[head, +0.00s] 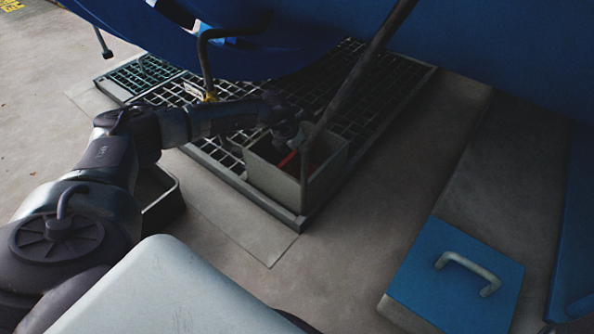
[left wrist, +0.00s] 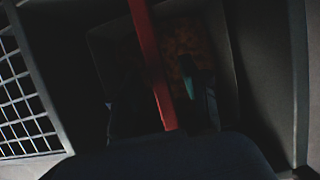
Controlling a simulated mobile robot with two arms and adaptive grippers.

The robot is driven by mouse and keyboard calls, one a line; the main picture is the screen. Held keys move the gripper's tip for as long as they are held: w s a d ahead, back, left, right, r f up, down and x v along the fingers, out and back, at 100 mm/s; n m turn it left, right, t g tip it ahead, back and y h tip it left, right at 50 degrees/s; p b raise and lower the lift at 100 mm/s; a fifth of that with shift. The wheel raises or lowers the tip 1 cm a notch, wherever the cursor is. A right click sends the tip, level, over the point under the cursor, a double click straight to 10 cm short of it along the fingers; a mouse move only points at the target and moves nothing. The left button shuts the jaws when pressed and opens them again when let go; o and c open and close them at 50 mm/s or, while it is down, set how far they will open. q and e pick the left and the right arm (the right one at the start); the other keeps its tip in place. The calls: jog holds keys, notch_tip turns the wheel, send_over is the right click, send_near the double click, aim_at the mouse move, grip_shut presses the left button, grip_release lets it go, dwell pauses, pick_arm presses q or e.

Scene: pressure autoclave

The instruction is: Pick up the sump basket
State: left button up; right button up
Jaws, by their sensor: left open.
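The sump basket sits down inside a grey open-topped box (head: 275,176) set in the floor grating. Its red handle (head: 287,159) shows in the head view, and it runs as a red bar (left wrist: 150,55) in the left wrist view. Below the bar is a dim, rusty-brown basket floor (left wrist: 182,42). My left gripper (head: 297,142) reaches down into the box and is open. In the left wrist view its dark fingers (left wrist: 163,100) lie on either side of the red bar; contact is too dark to tell. My right gripper is not in view.
The blue vessel (head: 330,35) hangs low overhead. Grating (head: 385,90) surrounds the box's back and left. A blue lid with a handle (head: 455,280) lies at right.

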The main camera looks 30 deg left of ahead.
pick_arm(q)
jog(key=shift+f, duration=0.25)
dwell(0.3)
grip_shut()
